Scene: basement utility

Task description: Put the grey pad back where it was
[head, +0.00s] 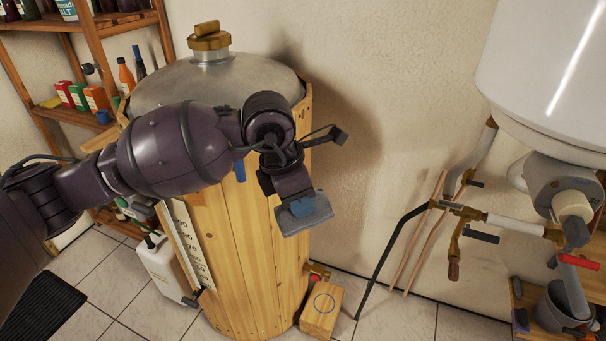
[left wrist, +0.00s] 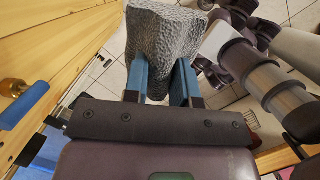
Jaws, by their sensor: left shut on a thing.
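The grey pad (head: 308,217) is a rough, textured block held in the air in front of the wooden barrel's right side. My left gripper (head: 301,206) comes in from the left across the barrel and is shut on the pad. In the left wrist view, the pad (left wrist: 165,38) sits between the two blue fingers of the gripper (left wrist: 162,78), which cover part of it. My right gripper is not seen in either view.
A slatted wooden barrel (head: 250,270) with a metal lid (head: 215,80) stands close by my arm. Pipes and a white tank (head: 545,75) are at right. A shelf (head: 95,50) is at left.

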